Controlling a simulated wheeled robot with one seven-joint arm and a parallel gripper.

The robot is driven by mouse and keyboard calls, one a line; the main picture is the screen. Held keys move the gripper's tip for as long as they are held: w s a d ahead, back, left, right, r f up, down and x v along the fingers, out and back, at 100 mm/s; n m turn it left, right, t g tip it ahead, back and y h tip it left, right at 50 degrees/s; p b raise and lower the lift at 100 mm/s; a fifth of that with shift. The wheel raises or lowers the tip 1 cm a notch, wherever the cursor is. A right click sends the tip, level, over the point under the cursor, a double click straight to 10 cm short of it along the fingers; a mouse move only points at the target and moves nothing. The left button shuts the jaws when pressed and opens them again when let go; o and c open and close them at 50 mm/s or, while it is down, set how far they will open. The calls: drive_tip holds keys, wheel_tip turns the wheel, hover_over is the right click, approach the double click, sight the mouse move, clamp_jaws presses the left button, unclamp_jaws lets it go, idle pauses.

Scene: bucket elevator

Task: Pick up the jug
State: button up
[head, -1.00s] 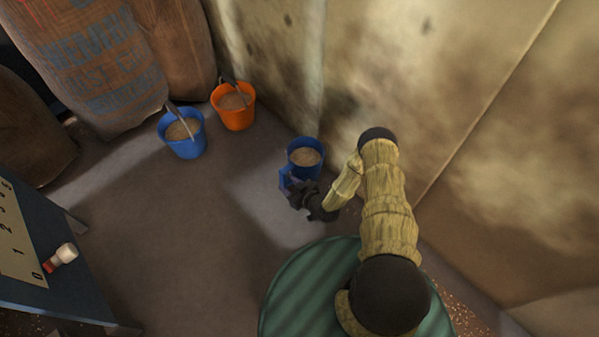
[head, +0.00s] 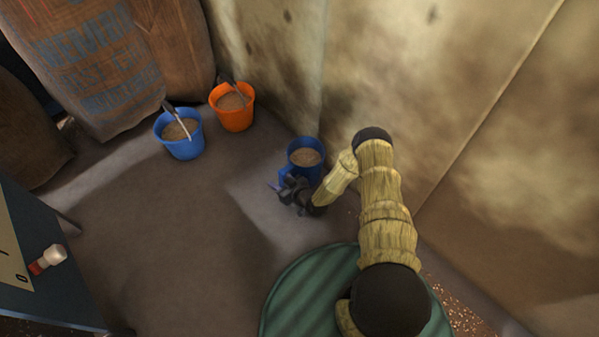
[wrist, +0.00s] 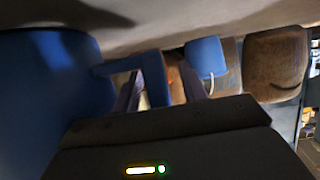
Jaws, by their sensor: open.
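The jug (head: 311,172) is blue, filled with a brown grainy material, and stands upright on the floor near the wall. My gripper (head: 284,185) is at its near-left side in the head view and covers part of its handle. In the wrist view the jug's body (wrist: 45,100) fills the left side and its handle (wrist: 155,78) reaches across to the jaws. My gripper (wrist: 165,90) is open there, with one finger on each side of the handle's upright part or close to it; I cannot tell whether they touch it.
A blue bucket (head: 180,146) and an orange bucket (head: 234,119), each with a scoop or handle, stand farther back on the left. Large sacks (head: 90,65) stand behind. A blue table (head: 45,270) is at left, a green ribbed round lid (head: 300,295) in front. The floor between is clear.

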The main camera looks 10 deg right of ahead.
idle(0.3)
clamp_jaws()
drive_tip(key=shift+w+d, duration=0.1)
drive_tip(key=shift+a, duration=0.2)
drive_tip(key=shift+d, duration=0.25)
idle(0.3)
drive_tip(key=shift+s+a, duration=0.15)
drive_tip(key=shift+s, duration=0.05)
